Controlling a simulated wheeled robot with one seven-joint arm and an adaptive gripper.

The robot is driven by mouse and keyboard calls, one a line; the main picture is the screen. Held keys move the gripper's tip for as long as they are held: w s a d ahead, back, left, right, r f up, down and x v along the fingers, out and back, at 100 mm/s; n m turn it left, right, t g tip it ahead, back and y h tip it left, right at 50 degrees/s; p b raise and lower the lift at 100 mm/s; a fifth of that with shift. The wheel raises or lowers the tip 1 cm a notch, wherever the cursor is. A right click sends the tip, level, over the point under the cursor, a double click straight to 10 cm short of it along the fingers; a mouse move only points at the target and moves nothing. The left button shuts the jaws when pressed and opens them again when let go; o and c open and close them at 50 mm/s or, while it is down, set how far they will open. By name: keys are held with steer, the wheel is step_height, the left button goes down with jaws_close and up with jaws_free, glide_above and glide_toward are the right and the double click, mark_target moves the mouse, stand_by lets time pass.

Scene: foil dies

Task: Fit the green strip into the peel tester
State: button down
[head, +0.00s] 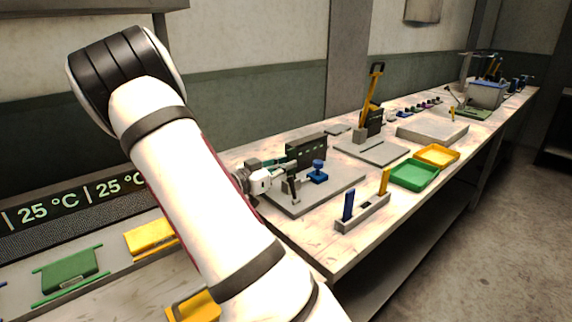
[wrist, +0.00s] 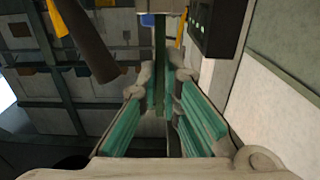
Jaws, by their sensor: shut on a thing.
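The peel tester (head: 335,190) is a grey base plate on the bench, with a dark box (head: 306,150), an upright grey clamp post and a blue knob (head: 317,173). My gripper (head: 272,172) is low over the left part of its base. In the wrist view, my gripper (wrist: 161,88) is shut on the green strip (wrist: 160,60), a narrow dark green band between the teal-padded fingers. The strip runs forward toward a pale part of the tester at the top. Its far end and whether it touches the tester cannot be told. In the head view the strip is not clearly distinguishable.
A grey rack (head: 362,213) at the bench's front edge holds an upright blue strip (head: 348,205) and yellow strip (head: 384,181). A green tray (head: 414,174) and yellow tray (head: 437,155) lie to the right. Behind them stands a device with a yellow lever (head: 371,95).

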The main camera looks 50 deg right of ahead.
steer(key=shift+f+b, duration=0.55)
steer(key=shift+f, duration=0.4)
steer(key=c, duration=1.7)
jaws_free()
steer(key=shift+a, duration=0.1)
steer(key=v, duration=0.7)
steer(key=shift+a, duration=0.15)
